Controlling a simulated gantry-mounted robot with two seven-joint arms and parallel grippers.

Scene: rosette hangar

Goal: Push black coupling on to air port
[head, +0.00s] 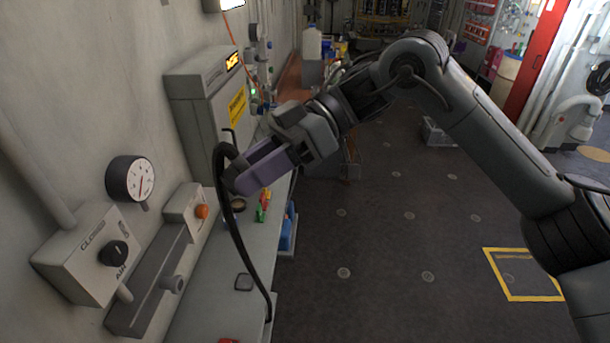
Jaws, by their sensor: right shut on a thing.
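My right gripper (236,178), with purple-grey fingers, is shut at the upper end of a black hose (236,235), above the bench and away from the wall. The black coupling is mostly hidden by the fingers, so its tilt cannot be told. My left gripper is not in view.
A grey box labelled AIR with a black knob (114,253), a pressure gauge (131,179) and an orange button (201,211) are on the left wall. The narrow bench (205,300) holds small coloured items. A grey cabinet (203,90) stands behind. The floor at right is open.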

